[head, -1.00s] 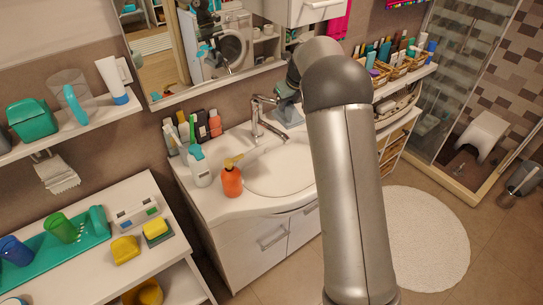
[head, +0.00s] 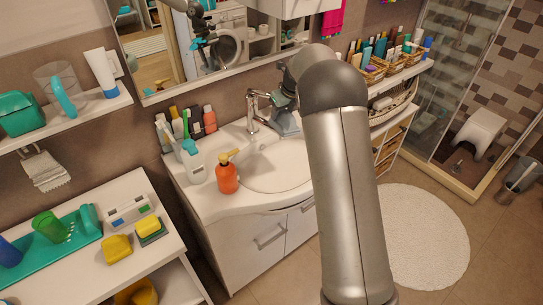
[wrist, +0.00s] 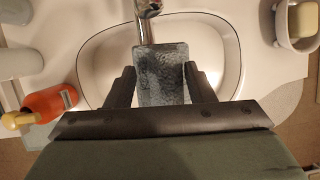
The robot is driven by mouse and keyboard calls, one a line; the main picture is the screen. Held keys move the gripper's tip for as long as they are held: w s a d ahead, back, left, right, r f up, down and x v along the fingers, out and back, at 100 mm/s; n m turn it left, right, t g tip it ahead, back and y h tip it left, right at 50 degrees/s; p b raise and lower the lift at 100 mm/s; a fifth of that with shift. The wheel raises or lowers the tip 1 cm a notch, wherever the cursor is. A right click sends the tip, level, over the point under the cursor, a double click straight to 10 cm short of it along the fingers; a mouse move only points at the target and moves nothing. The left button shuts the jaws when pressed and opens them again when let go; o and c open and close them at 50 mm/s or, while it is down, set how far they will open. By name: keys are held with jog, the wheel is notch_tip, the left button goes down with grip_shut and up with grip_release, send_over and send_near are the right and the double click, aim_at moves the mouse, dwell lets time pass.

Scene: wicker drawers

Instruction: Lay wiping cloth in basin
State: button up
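The wiping cloth (wrist: 162,72) is a grey-blue, textured, folded block between the two fingers of my gripper (wrist: 160,80) in the wrist view. The fingers close on its left and right sides. In the head view my gripper (head: 286,120) is over the back of the washstand, beside the tap, partly hidden by my arm. The white basin (head: 268,175) lies below it, its right part hidden by my arm. In the wrist view the basin (wrist: 105,60) spreads around the cloth, which covers its middle. The gap between cloth and basin is hard to judge.
A chrome tap (head: 252,112) stands at the basin's back. An orange soap bottle (head: 227,177) and several bottles (head: 190,125) stand at the left. A soap dish (wrist: 297,28) is at the right in the wrist view. A mirror (head: 160,65) hangs behind.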

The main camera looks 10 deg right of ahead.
jog(key=shift+r, duration=0.15)
jog(key=b+v, duration=0.2)
jog(key=v, duration=1.5)
jog(key=shift+s+b, duration=0.15)
jog(key=shift+b, duration=0.2)
jog(key=s+f+n+g, duration=0.1)
jog(key=s+f+n, duration=0.3)
jog(key=s+n, duration=0.6)
jog(key=s+a+f+n+g+h, duration=0.1)
jog(key=s+f+n, duration=0.4)
jog(key=s+n, duration=0.5)
jog(key=s+a+f+n+g, duration=0.1)
jog(key=s+f+n, duration=0.4)
jog(key=s+n, duration=0.6)
jog(key=s, duration=0.9)
jog(key=shift+s+a+h, duration=0.15)
jog(key=shift+s+h, duration=0.15)
jog(key=shift+h, duration=0.1)
